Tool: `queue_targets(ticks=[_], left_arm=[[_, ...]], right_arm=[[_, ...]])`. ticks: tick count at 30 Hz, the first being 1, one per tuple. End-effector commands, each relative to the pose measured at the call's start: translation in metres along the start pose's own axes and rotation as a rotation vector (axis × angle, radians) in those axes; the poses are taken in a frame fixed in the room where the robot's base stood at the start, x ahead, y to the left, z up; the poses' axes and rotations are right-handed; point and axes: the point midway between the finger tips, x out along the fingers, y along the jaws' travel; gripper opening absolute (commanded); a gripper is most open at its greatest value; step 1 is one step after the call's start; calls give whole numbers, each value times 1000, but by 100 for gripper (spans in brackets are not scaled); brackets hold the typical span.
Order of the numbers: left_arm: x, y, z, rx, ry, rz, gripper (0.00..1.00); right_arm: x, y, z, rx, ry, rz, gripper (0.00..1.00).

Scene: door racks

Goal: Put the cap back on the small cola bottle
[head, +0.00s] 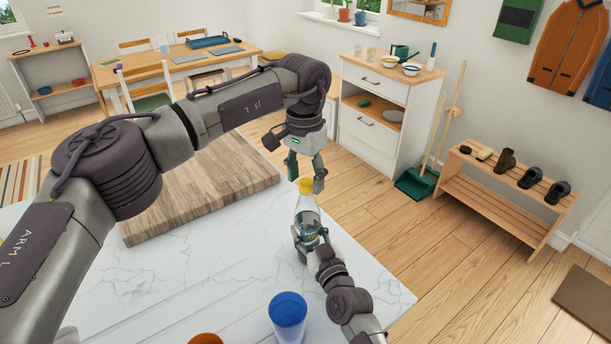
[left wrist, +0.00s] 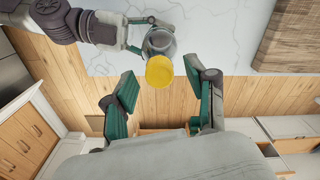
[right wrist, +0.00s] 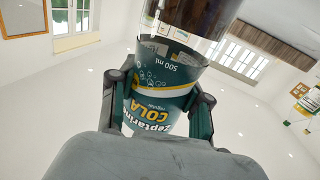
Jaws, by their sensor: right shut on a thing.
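The small cola bottle (head: 307,217) is clear with a dark label and stands upright in my right gripper (head: 308,240), near the counter's right edge. In the left wrist view the cap (left wrist: 159,72) lies between the open fingers' tips (left wrist: 169,85), apart from both, with the bottle shoulder (left wrist: 159,42) behind.
A blue cup (head: 288,316) stands at the front of the white marble counter (head: 150,280), with a partly cut-off orange thing (head: 206,339) beside it. A wooden board (head: 205,190) lies left of the bottle. The counter between board and cup is clear.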

Motion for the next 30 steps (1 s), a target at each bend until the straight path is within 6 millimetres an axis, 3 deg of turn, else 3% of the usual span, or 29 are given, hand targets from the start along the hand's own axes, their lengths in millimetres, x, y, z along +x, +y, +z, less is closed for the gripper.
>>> queue_targets(ticks=[8,19,30], left_arm=[[-3,0,0,0,0,0,57],[-44,0,0,0,0,0,57],[-45,0,0,-25,-1,0,53]], right_arm=[[-1,0,3,-1,-5,-1,0],[-1,0,3,-1,-5,-1,0],[-1,0,2,-1,-5,-1,0]])
